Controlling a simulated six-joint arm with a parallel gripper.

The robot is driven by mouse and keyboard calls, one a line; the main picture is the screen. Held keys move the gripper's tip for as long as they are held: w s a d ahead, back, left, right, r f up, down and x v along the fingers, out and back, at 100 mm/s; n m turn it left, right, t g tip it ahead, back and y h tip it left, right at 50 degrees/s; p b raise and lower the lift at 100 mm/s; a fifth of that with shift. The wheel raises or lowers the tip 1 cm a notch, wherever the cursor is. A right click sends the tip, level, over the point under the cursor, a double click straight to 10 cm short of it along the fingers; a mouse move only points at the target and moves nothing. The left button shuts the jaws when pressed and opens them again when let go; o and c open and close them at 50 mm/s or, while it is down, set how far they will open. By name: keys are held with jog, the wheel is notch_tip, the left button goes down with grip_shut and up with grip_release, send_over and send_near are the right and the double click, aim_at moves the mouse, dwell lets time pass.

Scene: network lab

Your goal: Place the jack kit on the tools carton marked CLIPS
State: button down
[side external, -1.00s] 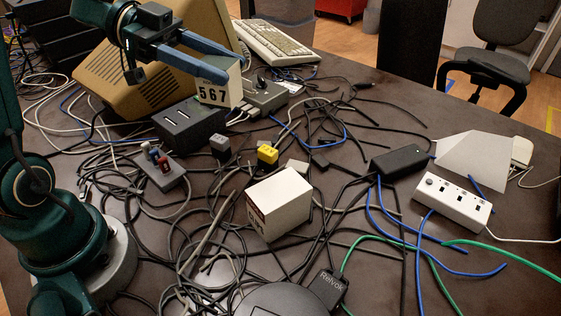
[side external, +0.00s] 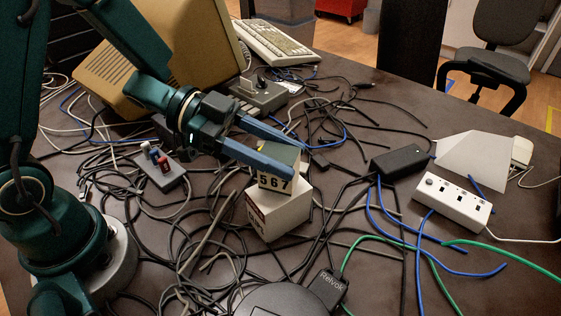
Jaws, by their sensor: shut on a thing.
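The small box marked 567, which I take to be the jack kit (side external: 273,182), is between the blue fingers of my gripper (side external: 294,161). My gripper is shut on it. The white carton (side external: 288,217) stands on the table directly below, with a reddish label on its left face; I cannot read that label. The held box is upright over the carton's top and hides much of it. Its lower edge meets the carton's top in the picture, but I cannot tell whether they touch.
Tangled cables cover the table around the carton. A black adapter (side external: 400,160) and a white power strip (side external: 452,202) lie to the right. A beige monitor (side external: 165,50) and keyboard (side external: 275,43) stand behind.

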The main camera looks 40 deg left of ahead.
jog(key=shift+f, duration=0.55)
jog(key=shift+f, duration=0.1)
jog(key=shift+c, duration=1.6)
grip_release()
